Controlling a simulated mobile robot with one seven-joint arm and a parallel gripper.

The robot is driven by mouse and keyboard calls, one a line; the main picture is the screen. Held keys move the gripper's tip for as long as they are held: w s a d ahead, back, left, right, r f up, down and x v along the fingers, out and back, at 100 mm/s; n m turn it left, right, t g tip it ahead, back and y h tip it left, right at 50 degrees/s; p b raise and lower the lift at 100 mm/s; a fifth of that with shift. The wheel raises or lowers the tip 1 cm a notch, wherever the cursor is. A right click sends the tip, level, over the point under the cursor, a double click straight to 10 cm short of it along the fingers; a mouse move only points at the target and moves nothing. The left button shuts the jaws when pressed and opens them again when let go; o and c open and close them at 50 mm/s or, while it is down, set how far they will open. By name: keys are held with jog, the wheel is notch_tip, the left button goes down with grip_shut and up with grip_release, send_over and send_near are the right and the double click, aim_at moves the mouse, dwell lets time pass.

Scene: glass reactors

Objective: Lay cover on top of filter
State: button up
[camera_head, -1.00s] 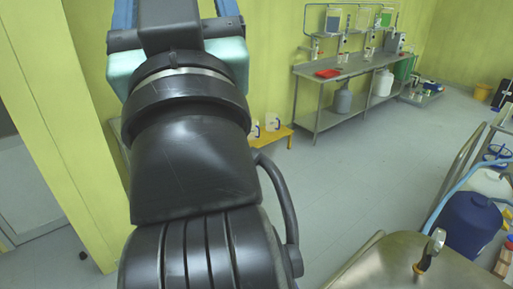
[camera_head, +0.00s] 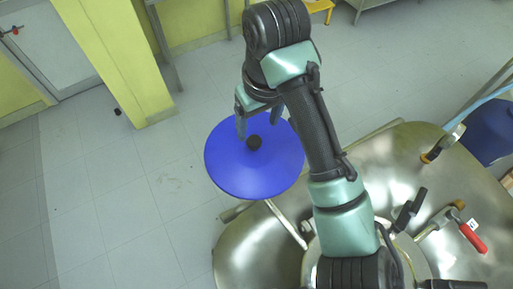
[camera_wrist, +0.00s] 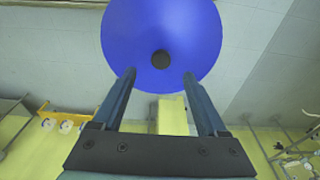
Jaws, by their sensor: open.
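The cover is a blue, shallow conical disc (camera_head: 226,165) with a black knob (camera_head: 254,143) at its middle, left of centre in the head view. My gripper (camera_head: 257,128) is open, with its fingers over the far part of the disc, near the knob. In the wrist view the blue cover (camera_wrist: 125,40) is at the top, and the knob (camera_wrist: 160,59) appears just past and between the spread fingertips (camera_wrist: 159,74). I cannot tell whether the fingers touch the knob. I cannot make out the filter; what lies under the disc is hidden.
A shiny metal surface (camera_head: 250,250) fills the lower right, with a red-handled clamp (camera_head: 472,238) and other fittings on it. A metal rod (camera_head: 286,225) runs near the cover's lower edge. A yellow pillar (camera_head: 118,60) stands left. Grey floor (camera_head: 100,200) is open at left.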

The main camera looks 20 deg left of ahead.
aim_at(254, 140)
notch_tip(254, 140, down, 3)
jog(key=shift+w+a, duration=0.15)
jog(key=shift+w+a+f+p, duration=0.15)
jog(key=shift+f+p, duration=0.25)
jog(key=shift+f, duration=0.45)
jog(key=shift+a+f+p, duration=0.2)
jog(key=shift+f+p, duration=0.2)
jog(key=shift+f, duration=0.5)
jog(key=shift+w+a+f+p, duration=0.15)
jog(key=shift+f+p, duration=0.25)
jog(key=shift+f, duration=0.45)
jog(key=shift+s, duration=0.1)
grip_shut()
